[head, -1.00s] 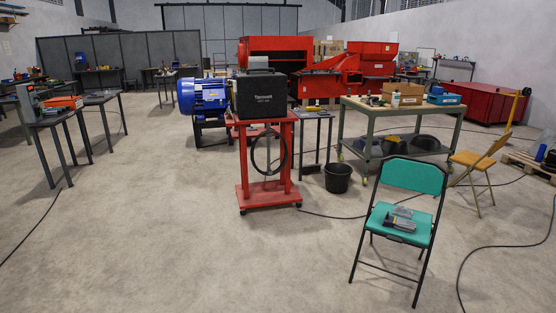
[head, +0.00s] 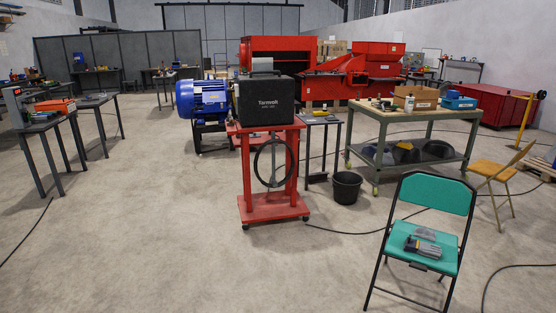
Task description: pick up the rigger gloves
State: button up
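A pair of grey gloves (head: 424,246), likely the rigger gloves, lies on the seat of a green folding chair (head: 431,262) at the lower right of the head view. They are small here, so their markings cannot be read. My gripper does not show in the head view.
A red trolley (head: 274,208) with a black case (head: 266,101) stands mid-floor. A black bucket (head: 346,186) is beside it. A green workbench (head: 415,113) and a yellow chair (head: 497,171) stand behind the green chair. Floor at left centre is open; cables cross it.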

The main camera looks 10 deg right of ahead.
aim_at(424, 248)
jog(key=u, duration=0.05)
jog(key=i, duration=1.35)
jog(key=u, duration=0.05)
